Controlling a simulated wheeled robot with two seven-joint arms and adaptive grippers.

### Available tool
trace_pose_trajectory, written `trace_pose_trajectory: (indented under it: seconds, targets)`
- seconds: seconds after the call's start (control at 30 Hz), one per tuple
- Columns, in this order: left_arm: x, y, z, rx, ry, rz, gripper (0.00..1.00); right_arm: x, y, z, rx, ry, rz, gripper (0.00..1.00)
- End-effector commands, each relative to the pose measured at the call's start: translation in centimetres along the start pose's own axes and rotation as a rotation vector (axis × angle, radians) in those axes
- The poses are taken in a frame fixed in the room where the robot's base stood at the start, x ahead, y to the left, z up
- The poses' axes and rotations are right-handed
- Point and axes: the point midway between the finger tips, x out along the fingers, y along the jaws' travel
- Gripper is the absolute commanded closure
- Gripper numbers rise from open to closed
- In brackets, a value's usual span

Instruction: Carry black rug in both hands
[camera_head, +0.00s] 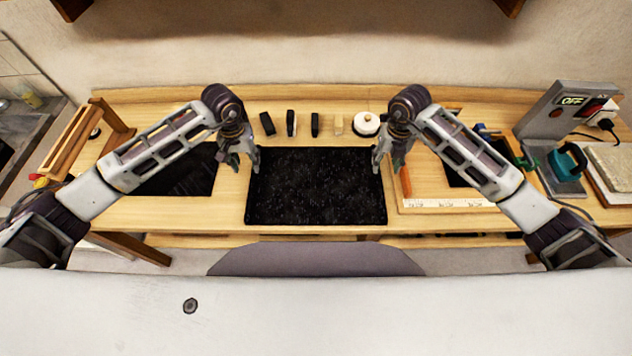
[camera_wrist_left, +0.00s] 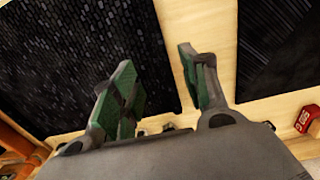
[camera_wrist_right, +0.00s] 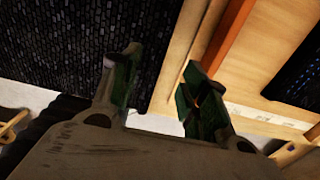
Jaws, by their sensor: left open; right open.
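The black rug (camera_head: 315,190) lies flat on the middle of the wooden workbench. It also shows in the left wrist view (camera_wrist_left: 90,50) and in the right wrist view (camera_wrist_right: 80,40). My left gripper (camera_head: 241,162) is open and empty at the rug's left edge, toward its far corner. In the left wrist view its fingers (camera_wrist_left: 165,90) stand on either side of the edge. My right gripper (camera_head: 385,165) is open and empty at the rug's right edge. In the right wrist view its fingers (camera_wrist_right: 160,85) straddle that edge. I cannot tell whether either gripper touches the rug.
Several small dark blocks (camera_head: 291,123) and a white round spool (camera_head: 366,124) stand behind the rug. Another dark piece (camera_head: 180,175) lies left. An orange-handled tool (camera_head: 406,182), a white ruler (camera_head: 450,203) and a switch box (camera_head: 560,115) are right. A wooden rack (camera_head: 75,135) stands far left.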

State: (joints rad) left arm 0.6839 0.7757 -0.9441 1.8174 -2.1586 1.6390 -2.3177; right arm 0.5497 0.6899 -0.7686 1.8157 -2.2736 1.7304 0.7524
Motion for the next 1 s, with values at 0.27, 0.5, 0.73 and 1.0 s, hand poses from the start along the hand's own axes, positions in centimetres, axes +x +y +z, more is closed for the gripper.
trace_pose_trajectory:
  seconds: [0.27,0.5,0.73,1.0]
  targets:
    - [3.5,0.0,0.1,-0.001,-0.002,0.001,0.55,3.4,0.1,-0.1,0.000,0.002,0.000,0.55]
    - [6.3,0.0,0.1,0.000,-0.002,0.000,0.55,6.2,0.1,0.0,0.000,0.000,0.001,0.55]
    - [8.1,0.0,0.0,0.001,0.000,0.000,0.55,8.1,0.1,0.0,0.000,0.000,0.001,0.55]
    - [8.7,0.0,0.0,0.000,0.000,0.000,0.55,8.6,0.0,0.0,-0.001,-0.001,0.000,0.55]
